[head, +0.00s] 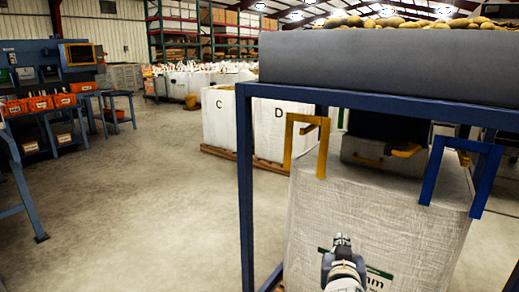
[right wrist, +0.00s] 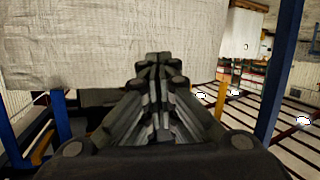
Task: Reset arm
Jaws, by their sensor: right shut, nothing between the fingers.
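My right gripper (head: 341,240) is at the bottom of the head view, in front of a large white woven bag (head: 345,217). Its fingers are together and hold nothing. In the right wrist view the gripper (right wrist: 158,58) points toward the pale cloth of the bag (right wrist: 70,40); I cannot tell how large the gap is. The arm behind it leaves the head view at the bottom edge. My left gripper is not in view.
A blue frame (head: 246,190) carries a grey bin (head: 390,67) heaped with potatoes (head: 400,22). A yellow bracket (head: 289,145) and a blue bracket (head: 431,170) stand above the bag. Bags marked C (head: 217,128) and D (head: 280,138) stand behind. The floor (head: 150,200) at left is clear.

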